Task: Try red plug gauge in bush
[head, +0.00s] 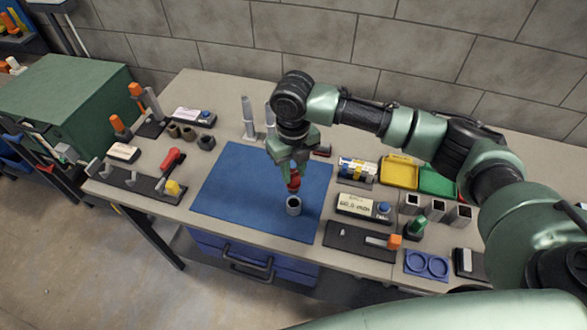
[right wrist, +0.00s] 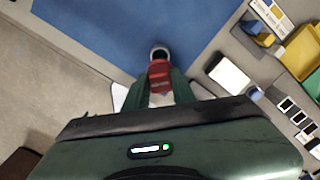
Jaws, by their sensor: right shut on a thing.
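My right gripper (head: 293,172) is shut on the red plug gauge (head: 294,182) and points down over the blue mat (head: 240,185). The grey bush (head: 293,206) stands upright on the mat near its front right part, its opening facing up. The gauge is directly above the bush; whether its lower end touches or enters the opening I cannot tell. In the right wrist view the red gauge (right wrist: 160,74) sits between the fingers and partly covers the bush (right wrist: 159,53). My left gripper is not in view.
A display box (head: 362,207) and a dark tray (head: 362,240) lie right of the mat. Yellow (head: 399,171) and green bins stand behind. Left are a red-handled tool (head: 171,158), small dark rings (head: 188,133) and holders. The mat's left part is clear.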

